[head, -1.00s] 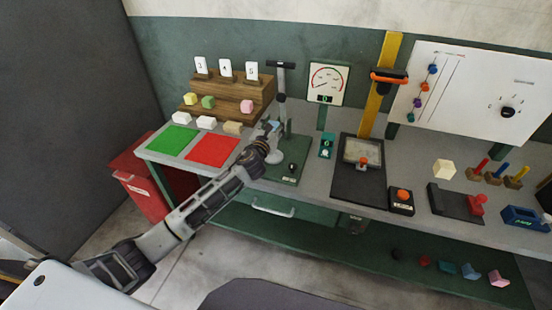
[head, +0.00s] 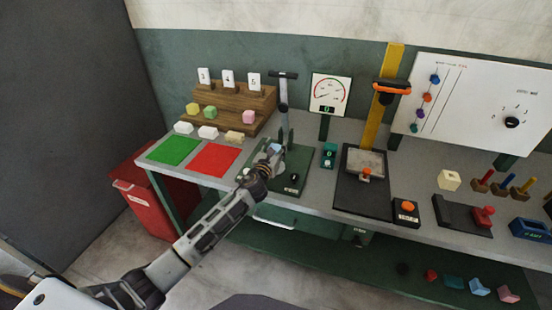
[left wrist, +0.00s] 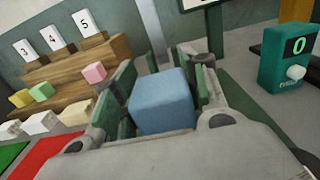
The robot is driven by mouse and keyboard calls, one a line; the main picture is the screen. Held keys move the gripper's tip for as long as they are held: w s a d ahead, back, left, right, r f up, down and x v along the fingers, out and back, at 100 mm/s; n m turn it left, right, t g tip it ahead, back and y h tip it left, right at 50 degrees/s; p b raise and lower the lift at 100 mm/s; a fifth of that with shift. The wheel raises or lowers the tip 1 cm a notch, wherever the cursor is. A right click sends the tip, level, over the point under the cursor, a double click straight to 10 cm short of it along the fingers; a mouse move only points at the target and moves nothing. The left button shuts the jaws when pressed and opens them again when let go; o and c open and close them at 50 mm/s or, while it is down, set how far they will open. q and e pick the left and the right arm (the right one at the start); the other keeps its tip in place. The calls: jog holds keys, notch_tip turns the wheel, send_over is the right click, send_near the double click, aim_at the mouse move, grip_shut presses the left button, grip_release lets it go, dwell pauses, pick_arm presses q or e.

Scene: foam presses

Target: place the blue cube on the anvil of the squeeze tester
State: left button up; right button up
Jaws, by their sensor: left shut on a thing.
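The blue cube (left wrist: 163,102) fills the middle of the left wrist view, between the green finger pads. My left gripper (head: 275,150) is shut on it, and a bit of the cube shows in the head view (head: 276,147). The squeeze tester (head: 292,184) has a green base, an upright post with a black top handle, and a dial gauge (head: 329,92) behind. My gripper is over the left part of its base, in front of the post. The anvil is hidden behind my gripper, so I cannot tell whether the cube touches it. My right gripper is out of view.
A green mat (head: 174,150) and a red mat (head: 214,160) lie left of the tester. A wooden stepped rack (head: 235,103) with coloured cubes stands behind them. A teal counter box (head: 329,155) and a black-based press (head: 363,190) stand to the right.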

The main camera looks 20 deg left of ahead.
pick_arm(q)
jog(key=shift+f, duration=0.2)
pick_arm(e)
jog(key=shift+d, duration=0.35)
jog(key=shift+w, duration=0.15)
pick_arm(q)
jog(key=shift+f+b, duration=0.65)
jog(key=shift+f, duration=1.35)
jog(key=o, duration=0.9)
jog(key=shift+c, duration=0.2)
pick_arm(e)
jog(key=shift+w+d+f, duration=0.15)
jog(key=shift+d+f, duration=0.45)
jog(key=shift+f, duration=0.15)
